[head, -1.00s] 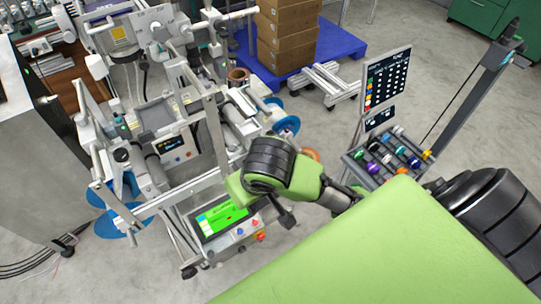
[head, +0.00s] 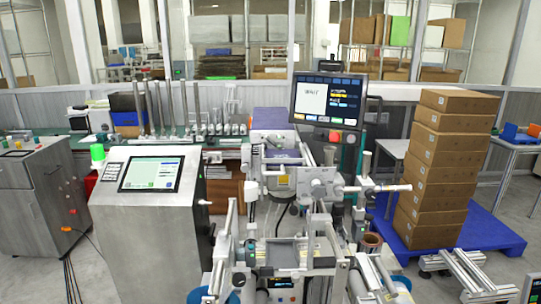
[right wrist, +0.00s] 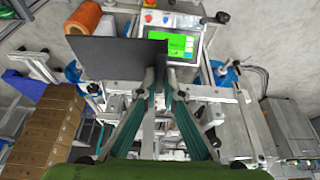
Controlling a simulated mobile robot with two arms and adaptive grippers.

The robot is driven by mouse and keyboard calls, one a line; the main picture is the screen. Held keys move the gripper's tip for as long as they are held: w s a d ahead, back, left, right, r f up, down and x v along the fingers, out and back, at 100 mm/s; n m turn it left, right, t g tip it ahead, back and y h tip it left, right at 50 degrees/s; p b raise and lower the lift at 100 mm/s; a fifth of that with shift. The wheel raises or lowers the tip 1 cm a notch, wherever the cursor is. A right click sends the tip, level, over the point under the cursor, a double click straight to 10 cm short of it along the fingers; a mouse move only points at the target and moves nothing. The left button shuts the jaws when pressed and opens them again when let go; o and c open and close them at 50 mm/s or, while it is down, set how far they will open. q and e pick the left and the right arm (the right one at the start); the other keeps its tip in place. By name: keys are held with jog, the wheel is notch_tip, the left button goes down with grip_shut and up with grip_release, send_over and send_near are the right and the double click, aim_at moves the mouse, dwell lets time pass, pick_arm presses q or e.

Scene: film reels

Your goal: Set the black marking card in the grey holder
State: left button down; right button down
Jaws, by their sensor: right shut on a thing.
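The black marking card (right wrist: 112,58) is a flat dark plate in the right wrist view. My right gripper (right wrist: 160,82) is shut on it near its right part, and most of the card sticks out to the left of the fingers. The card is held in the air in front of the machine with a green-lit screen (right wrist: 182,45). I cannot pick out the grey holder for certain in either view. My left gripper is in neither view, and the head view shows neither arm.
A metal cabinet with a screen (head: 150,174) stands at the left. The machine's frame with rods and rollers (head: 310,190) fills the middle, under a monitor (head: 329,100). Stacked cartons (head: 437,165) stand on a blue pallet (head: 480,235) at the right. An orange spool (right wrist: 84,17) is near the card.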

jog(key=w+d+r, duration=0.1)
jog(key=w+r, duration=0.3)
jog(key=r, duration=0.3)
jog(key=w+d+r, duration=0.1)
jog(key=w+r, duration=0.4)
jog(key=r, duration=0.3)
jog(key=shift+a, duration=0.1)
